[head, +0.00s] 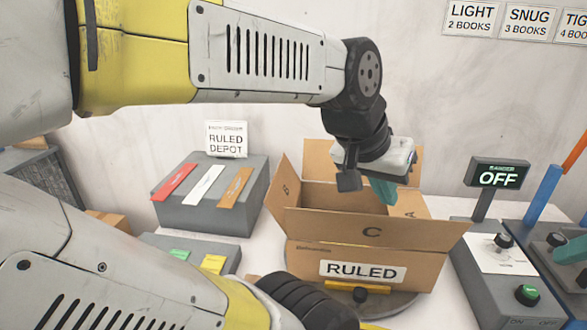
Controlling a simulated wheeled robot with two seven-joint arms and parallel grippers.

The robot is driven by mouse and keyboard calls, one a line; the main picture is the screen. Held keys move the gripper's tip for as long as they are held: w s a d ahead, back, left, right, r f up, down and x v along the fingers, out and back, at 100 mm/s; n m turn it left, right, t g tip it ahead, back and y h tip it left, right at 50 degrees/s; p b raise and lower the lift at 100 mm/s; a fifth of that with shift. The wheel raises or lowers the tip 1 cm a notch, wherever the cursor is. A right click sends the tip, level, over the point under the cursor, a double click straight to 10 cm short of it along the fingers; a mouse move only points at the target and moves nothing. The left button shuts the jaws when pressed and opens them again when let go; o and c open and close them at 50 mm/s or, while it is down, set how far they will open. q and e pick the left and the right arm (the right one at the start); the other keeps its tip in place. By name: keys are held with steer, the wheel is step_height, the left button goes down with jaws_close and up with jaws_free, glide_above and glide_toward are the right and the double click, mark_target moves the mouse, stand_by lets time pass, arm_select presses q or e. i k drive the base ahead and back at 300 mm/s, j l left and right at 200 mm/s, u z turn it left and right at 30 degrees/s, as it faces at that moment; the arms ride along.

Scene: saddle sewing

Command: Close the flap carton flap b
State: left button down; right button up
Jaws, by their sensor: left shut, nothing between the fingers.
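The open carton (305,262) stands on a round turntable, with a "RULED" label on its front. Its front flap, marked C (372,231), stands up and leans outward. The left flap (285,188) stands out to the left, and the right flap, marked A (412,212), is partly visible. The back flap (415,165) stands upright behind the opening. Its letter is not visible, so I cannot read which one is b. My left gripper (383,192) points down over the right part of the opening, its teal fingers shut and empty. It hides part of the back flap. My right gripper is not in view.
A grey stand (210,205) with red, white and orange strips is left of the carton, beside a "RULED DEPOT" sign (227,139). A control box (503,275) with knobs and an "OFF" display (498,174) stands close on the right. My arm links cover the left side.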

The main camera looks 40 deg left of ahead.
mark_target(284, 192)
steer(key=u, duration=1.6)
steer(key=i, duration=0.15)
steer(key=j+u, duration=0.05)
